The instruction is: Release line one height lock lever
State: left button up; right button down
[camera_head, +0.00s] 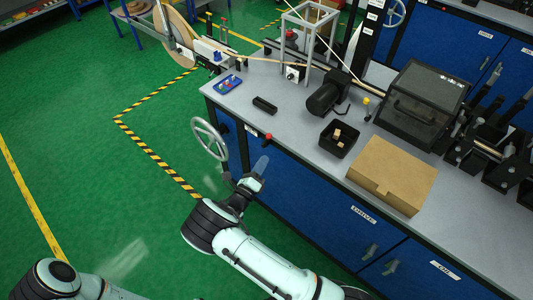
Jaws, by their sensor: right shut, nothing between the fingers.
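A small red knob (268,137) shows at the front edge of the bench, just right of a grey handwheel (209,139). It looks like the end of the height lock lever; the rest of the lever is too small to tell. My right gripper (261,165) is shut and empty, in front of the blue cabinet side, just below the red knob in the picture and apart from it. My left arm shows only at the bottom left corner, and its gripper is out of view.
On the grey bench top stand a black motor (327,94), a black bin (339,138) with small blocks, a cardboard box (393,174) and a dark hooded machine (420,103). A blue button box (227,84) sits at the left end. Green floor left of the bench is clear.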

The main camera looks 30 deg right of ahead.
jog(key=v, duration=0.6)
jog(key=shift+a+b, duration=0.25)
jog(key=shift+b, duration=0.1)
jog(key=shift+w, duration=0.15)
